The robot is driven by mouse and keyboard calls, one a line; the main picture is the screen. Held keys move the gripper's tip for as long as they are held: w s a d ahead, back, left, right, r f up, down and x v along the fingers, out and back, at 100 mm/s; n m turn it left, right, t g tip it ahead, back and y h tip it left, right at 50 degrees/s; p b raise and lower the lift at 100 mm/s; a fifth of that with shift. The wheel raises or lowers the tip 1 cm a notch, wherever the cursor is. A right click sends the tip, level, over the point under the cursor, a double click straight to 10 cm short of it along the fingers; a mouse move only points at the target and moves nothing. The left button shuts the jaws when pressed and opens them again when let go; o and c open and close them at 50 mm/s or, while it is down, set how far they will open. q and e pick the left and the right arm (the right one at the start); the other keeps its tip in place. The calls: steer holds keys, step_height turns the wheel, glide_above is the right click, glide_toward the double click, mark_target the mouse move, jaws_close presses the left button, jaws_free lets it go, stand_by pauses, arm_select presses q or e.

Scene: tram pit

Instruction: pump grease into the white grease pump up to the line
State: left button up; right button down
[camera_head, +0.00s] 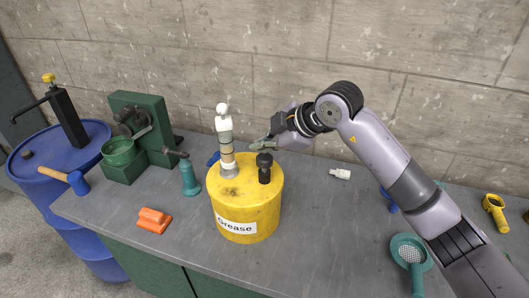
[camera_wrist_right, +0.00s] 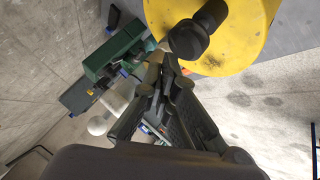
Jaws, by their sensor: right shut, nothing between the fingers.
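The white grease pump (camera_head: 226,140) stands upright on top of the yellow drum (camera_head: 248,215) labelled "Grease". It has a white round knob on top, and its lower tube looks tan and grey; I cannot make out a line. In the right wrist view a white knob and shaft, seemingly the pump (camera_wrist_right: 98,125), show left of the fingers. My right gripper (camera_head: 258,143) is shut and empty, to the right of the pump and apart from it, above the back of the drum's lid. It also shows in the right wrist view (camera_wrist_right: 167,64). My left gripper is not in view.
A black knob (camera_head: 264,167) sticks up from the drum lid near my right gripper. A small white fitting (camera_head: 340,174) lies right on the grey bench.

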mark_target(263, 158)
steer(key=shift+r, duration=0.1)
steer(key=shift+r+p, duration=1.65)
steer(key=shift+r, duration=0.9)
